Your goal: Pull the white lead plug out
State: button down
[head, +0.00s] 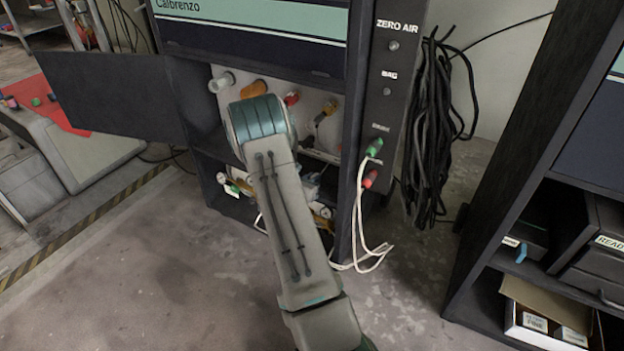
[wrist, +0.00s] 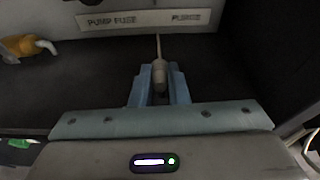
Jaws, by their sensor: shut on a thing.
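A thin pale stem or lead rises from the plug toward the label strip. I cannot tell from this view whether the plug is seated in a socket. In the head view my own arm hides the gripper and whatever it holds, inside the open cabinet bay. A white cylindrical fitting (head: 221,82) shows on the cabinet's back panel at the upper left of the bay.
Orange (head: 253,89) and red (head: 291,98) fittings sit on the bay's panel. Green (head: 374,147) and red (head: 370,179) plugs with white leads are on the right post. The open dark door (head: 115,98) is at left. Black cables (head: 432,130) hang at right.

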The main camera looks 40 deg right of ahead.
jog(key=c, duration=1.3)
grip_release()
jog(key=p+v, duration=0.3)
jog(key=v, duration=1)
jog(key=shift+a+r+p, duration=0.15)
jog(key=shift+a+p, duration=0.2)
jog(key=shift+a, duration=0.05)
jog(key=shift+r, duration=0.1)
